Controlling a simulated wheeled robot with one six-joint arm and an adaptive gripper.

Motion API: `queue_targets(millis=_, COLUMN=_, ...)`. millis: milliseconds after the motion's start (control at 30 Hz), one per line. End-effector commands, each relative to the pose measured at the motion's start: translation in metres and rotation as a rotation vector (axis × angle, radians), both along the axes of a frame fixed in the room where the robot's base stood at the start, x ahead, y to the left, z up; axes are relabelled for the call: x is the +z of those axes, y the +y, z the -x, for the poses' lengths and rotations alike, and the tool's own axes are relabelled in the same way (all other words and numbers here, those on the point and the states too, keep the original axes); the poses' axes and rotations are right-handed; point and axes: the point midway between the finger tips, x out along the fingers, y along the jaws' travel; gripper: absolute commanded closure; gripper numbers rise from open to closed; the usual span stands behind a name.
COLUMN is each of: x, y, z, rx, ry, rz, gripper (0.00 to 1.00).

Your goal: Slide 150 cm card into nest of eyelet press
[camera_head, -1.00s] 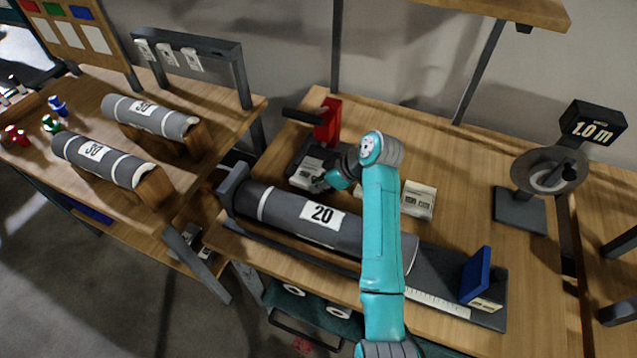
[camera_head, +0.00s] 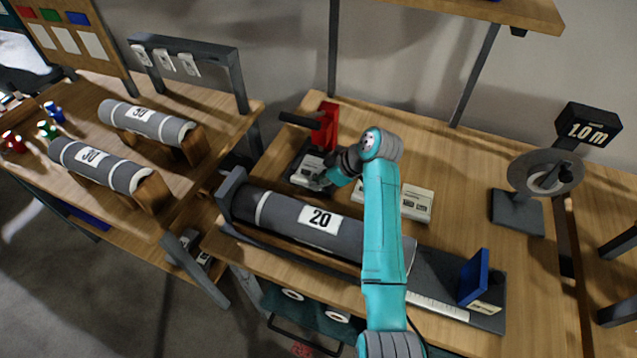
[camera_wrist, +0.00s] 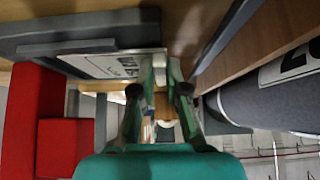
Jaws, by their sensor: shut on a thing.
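The eyelet press has a red upright (camera_head: 326,124) with a dark lever and a dark grey base (camera_head: 300,158) at the back left of the main table. My gripper (camera_head: 322,181) is shut on a white card (camera_head: 309,167), which lies at the press base, below the red upright. In the wrist view the fingertips (camera_wrist: 165,72) pinch the card's edge. The card (camera_wrist: 105,65) lies flat along the grey base (camera_wrist: 90,30), and its print is too small to read. Whether it is fully inside the nest cannot be told.
A grey roll marked 20 (camera_head: 290,218) lies in a trough just in front of my gripper. More white cards (camera_head: 416,204) lie right of it, partly behind my arm. A reel stand (camera_head: 518,212) with a 1.0 m display stands at right. The table between is clear.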

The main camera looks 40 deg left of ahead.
Motion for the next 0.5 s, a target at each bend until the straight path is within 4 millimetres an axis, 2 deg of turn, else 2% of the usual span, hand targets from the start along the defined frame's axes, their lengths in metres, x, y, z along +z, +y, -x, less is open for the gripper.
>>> queue_targets(millis=500, x=0.000, y=0.003, z=-0.013, rx=0.000, ry=0.000, rz=0.000, gripper=1.00)
